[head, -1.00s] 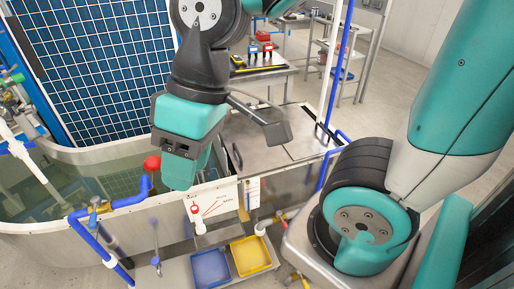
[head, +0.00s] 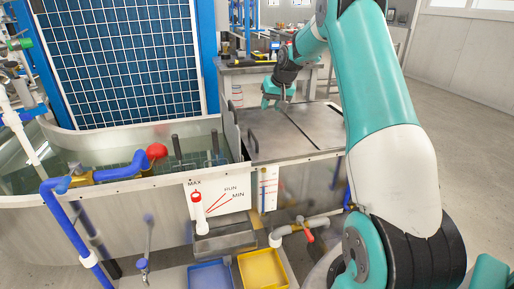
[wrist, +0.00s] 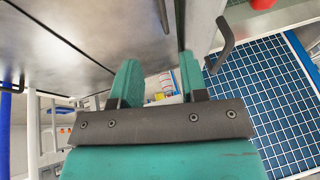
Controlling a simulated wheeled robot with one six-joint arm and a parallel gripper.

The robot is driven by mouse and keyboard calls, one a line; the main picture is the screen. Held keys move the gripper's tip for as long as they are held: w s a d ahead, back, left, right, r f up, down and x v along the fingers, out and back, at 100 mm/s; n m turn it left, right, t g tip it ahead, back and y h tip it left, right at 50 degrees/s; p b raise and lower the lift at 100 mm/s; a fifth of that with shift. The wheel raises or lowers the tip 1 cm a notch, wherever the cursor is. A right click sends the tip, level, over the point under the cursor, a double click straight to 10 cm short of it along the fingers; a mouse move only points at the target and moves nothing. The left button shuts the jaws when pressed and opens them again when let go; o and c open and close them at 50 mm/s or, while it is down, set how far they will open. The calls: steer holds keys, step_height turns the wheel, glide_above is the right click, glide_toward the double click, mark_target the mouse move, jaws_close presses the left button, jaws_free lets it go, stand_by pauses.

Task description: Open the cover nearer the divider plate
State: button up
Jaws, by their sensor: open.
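Two flat steel covers lie side by side on the tank's right part, both apparently shut. The cover nearer the divider plate (head: 272,135) has a dark bar handle (head: 253,143) near its left edge. The other cover (head: 328,122) lies to its right, past a thin seam. The divider plate (head: 231,130) stands upright between the water and the covers. My gripper (head: 275,98) is open and empty, near the covers' far edge. In the wrist view its fingers (wrist: 160,78) are apart, with the nearer cover (wrist: 125,25) and its handle (wrist: 163,15) beyond them.
Open water with a red ball (head: 156,152) and blue pipes lies left. A blue gridded panel (head: 120,65) stands behind it. A bench (head: 240,72) with items stands behind the covers. Yellow (head: 263,270) and blue (head: 211,275) trays lie low in front. Floor at right is clear.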

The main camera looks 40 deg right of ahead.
steer(key=b+x, duration=0.1)
steer(key=x, duration=1.6)
steer(key=shift+w+f+b, duration=0.1)
steer(key=shift+w+b, duration=0.05)
steer(key=shift+b, duration=0.25)
jaws_close()
